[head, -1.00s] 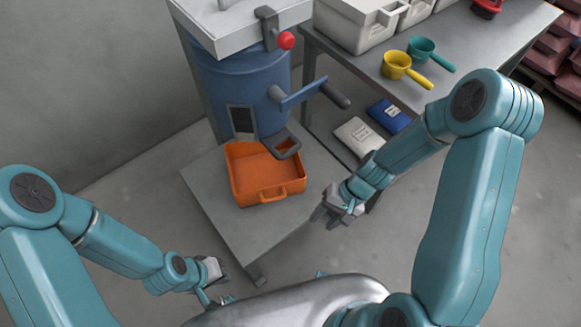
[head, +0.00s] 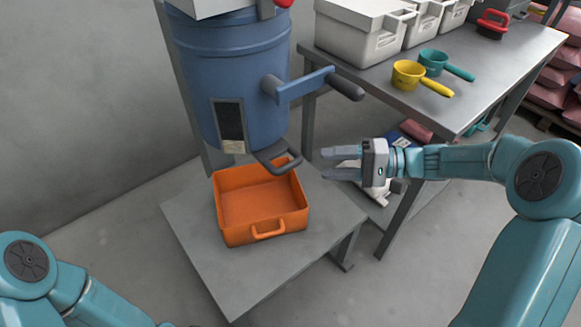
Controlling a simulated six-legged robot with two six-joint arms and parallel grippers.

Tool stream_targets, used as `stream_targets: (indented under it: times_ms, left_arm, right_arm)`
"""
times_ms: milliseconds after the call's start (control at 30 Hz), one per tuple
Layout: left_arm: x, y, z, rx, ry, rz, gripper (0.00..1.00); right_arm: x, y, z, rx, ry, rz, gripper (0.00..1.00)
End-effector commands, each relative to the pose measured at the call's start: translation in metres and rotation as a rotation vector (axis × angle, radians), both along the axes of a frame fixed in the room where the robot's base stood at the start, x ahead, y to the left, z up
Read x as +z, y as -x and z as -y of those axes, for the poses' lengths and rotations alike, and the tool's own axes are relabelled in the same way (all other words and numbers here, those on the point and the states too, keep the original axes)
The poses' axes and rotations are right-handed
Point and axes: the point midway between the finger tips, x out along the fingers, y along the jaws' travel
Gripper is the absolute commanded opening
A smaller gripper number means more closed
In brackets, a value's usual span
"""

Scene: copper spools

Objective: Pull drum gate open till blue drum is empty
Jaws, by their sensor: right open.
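The blue drum (head: 240,70) stands at the upper middle, with a dark window (head: 229,122) low on its front. The window is mostly dark, with a pale strip at its bottom; I cannot tell how full the drum is. An orange tray (head: 268,230) sits below the drum and looks empty. My left gripper is out of view.
The grey stand (head: 187,215) carries the tray. A blue lever with a dark grip (head: 347,84) juts from the drum above my right gripper. The grey table (head: 450,110) at right holds white bins (head: 361,38), yellow (head: 408,74) and teal (head: 432,62) scoops.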

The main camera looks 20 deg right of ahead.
Motion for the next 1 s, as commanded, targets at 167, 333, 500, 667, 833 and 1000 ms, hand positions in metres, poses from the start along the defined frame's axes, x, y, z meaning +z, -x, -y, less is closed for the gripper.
stream_targets:
  times_ms: [167, 333, 500, 667, 833, 1000]
  left_arm:
    - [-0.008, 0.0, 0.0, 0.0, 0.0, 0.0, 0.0]
    - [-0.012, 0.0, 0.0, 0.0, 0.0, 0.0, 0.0]
    - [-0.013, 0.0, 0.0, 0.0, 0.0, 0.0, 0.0]
    - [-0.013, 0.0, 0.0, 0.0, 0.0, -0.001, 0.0]
    - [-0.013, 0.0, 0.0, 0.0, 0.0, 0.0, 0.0]
    - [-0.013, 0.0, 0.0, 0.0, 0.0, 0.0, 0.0]
  right_arm:
    - [-0.008, -0.015, -0.041, 0.005, 0.0, -0.002, 0.44]
    - [-0.012, -0.027, -0.069, 0.003, 0.001, -0.002, 0.44]
    - [-0.014, -0.034, -0.084, 0.001, 0.001, -0.002, 0.44]
    - [-0.014, -0.035, -0.088, 0.0, 0.001, -0.003, 0.44]
    - [-0.014, -0.035, -0.087, 0.0, 0.001, -0.003, 0.44]
    - [-0.014, -0.035, -0.087, 0.0, 0.001, -0.003, 0.0]
